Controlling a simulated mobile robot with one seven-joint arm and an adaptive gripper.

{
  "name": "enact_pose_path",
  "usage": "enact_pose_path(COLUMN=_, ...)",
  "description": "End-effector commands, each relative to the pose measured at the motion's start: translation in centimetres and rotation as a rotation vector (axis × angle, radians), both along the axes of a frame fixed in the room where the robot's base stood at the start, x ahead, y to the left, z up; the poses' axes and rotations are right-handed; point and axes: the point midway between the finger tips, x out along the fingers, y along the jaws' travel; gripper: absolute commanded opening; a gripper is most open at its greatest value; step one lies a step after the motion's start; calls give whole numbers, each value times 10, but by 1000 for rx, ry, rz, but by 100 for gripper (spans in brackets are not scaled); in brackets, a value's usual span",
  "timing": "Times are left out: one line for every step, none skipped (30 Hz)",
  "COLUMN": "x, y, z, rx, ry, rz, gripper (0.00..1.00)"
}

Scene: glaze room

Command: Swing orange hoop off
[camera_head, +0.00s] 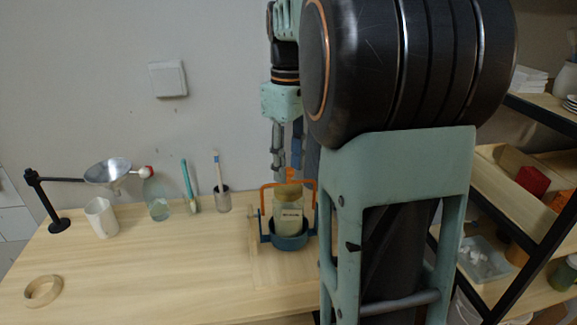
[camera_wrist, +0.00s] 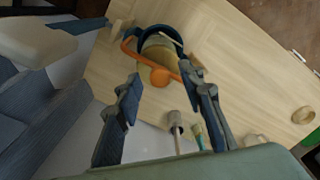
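The orange hoop (camera_head: 262,198) stands up as a bail over a pale labelled jar (camera_head: 290,218). The jar sits in a dark blue cup-shaped holder (camera_head: 290,241) on the wooden table. An orange knob (camera_head: 291,174) is at the middle of the hoop's top. My gripper (camera_head: 287,163) is above the hoop, pointing down, partly hidden by my arm. In the wrist view its two fingers are apart with the knob (camera_wrist: 160,77) between them in the picture; I see no clear contact. The hoop (camera_wrist: 130,46) and holder (camera_wrist: 178,37) also show there.
On the table's left are a funnel (camera_head: 107,172) on a black stand, a white cup (camera_head: 101,218), a bottle (camera_head: 158,201) and a wooden ring (camera_head: 43,290). A brush pot (camera_head: 222,200) stands behind the holder. Shelves (camera_head: 505,194) are at right. The front-left table is mostly clear.

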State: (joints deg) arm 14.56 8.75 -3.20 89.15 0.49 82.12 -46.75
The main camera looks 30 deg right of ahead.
Motion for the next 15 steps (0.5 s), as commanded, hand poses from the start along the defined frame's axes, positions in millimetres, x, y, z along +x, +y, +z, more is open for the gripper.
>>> enact_pose_path(x=0, y=0, z=-2, rx=0, ry=1, rz=0, gripper=36)
enact_pose_path(x=0, y=0, z=-3, rx=0, ry=1, rz=0, gripper=36)
enact_pose_path(x=0, y=0, z=-3, rx=1, ry=0, rz=0, gripper=36)
enact_pose_path(x=0, y=0, z=-3, rx=0, ry=0, rz=0, gripper=36)
enact_pose_path(x=0, y=0, z=-3, rx=0, ry=0, rz=0, gripper=36)
enact_pose_path(x=0, y=0, z=-3, rx=0, ry=0, rz=0, gripper=36)
enact_pose_path(x=0, y=0, z=-3, rx=0, ry=0, rz=0, gripper=36)
enact_pose_path(x=0, y=0, z=-3, rx=0, ry=0, rz=0, gripper=36)
enact_pose_path(x=0, y=0, z=-3, rx=0, ry=0, rz=0, gripper=36)
enact_pose_path(x=0, y=0, z=-3, rx=0, ry=0, rz=0, gripper=33)
enact_pose_path(x=0, y=0, z=-3, rx=0, ry=0, rz=0, gripper=29)
enact_pose_path(x=0, y=0, z=-3, rx=0, ry=0, rz=0, gripper=25)
enact_pose_path(x=0, y=0, z=-3, rx=0, ry=0, rz=0, gripper=22)
enact_pose_path(x=0, y=0, z=-3, rx=0, ry=0, rz=0, gripper=18)
enact_pose_path(x=0, y=0, z=-3, rx=0, ry=0, rz=0, gripper=14)
